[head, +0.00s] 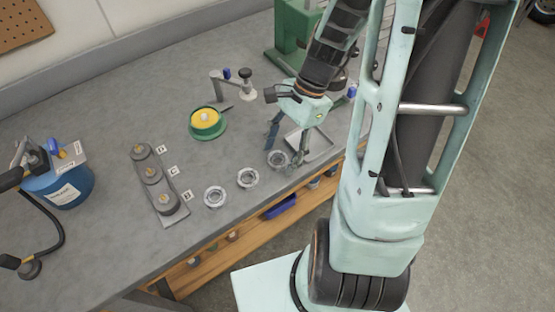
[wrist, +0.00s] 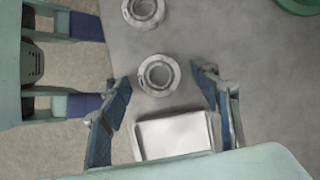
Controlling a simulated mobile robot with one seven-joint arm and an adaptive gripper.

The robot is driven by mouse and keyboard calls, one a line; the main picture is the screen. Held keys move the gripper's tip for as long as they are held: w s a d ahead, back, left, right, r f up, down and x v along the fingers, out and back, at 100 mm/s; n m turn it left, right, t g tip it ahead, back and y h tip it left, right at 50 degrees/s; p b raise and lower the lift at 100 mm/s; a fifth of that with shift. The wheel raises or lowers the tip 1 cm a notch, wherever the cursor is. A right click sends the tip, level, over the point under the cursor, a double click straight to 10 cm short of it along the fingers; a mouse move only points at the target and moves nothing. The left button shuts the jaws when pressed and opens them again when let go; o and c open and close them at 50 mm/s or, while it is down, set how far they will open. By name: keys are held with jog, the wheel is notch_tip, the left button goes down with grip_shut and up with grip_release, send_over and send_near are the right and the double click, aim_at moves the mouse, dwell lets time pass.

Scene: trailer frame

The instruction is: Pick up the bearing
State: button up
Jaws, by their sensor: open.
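Three round silver bearings lie in a slanting row near the bench's front edge in the head view: a left one (head: 215,197), a middle one (head: 248,178) and a right one (head: 277,159). My gripper (head: 287,150) is open and empty, pointing down over the right bearing. In the wrist view that bearing (wrist: 158,90) appears between the fingertips of my gripper (wrist: 161,77), with a gap to each finger. Another bearing (wrist: 143,12) shows at the top edge there. How high the fingertips are above the bench is hard to tell.
A shallow metal tray (head: 318,142) sits beside the right bearing; it also shows in the wrist view (wrist: 175,135). A green dish with yellow top (head: 205,118), a labelled stand (head: 158,182) and a blue container (head: 68,186) stand on the grey bench (head: 110,120).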

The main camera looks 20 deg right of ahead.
jog(key=c, duration=1.4)
jog(key=shift+o, duration=0.2)
jog(key=shift+r, duration=0.1)
jog(key=shift+r+p, duration=0.65)
jog(key=shift+p, duration=0.1)
jog(key=r+p, duration=0.2)
jog(key=r, duration=0.1)
jog(key=shift+s+d+p, duration=0.15)
jog(key=shift+s+p, duration=0.05)
jog(key=shift+p, duration=0.2)
jog(key=s+d+r+p, duration=0.5)
jog(key=s+r+p, duration=0.6)
jog(key=s, duration=0.1)
jog(key=shift+s+r+p, duration=0.3)
jog(key=shift+r, duration=0.1)
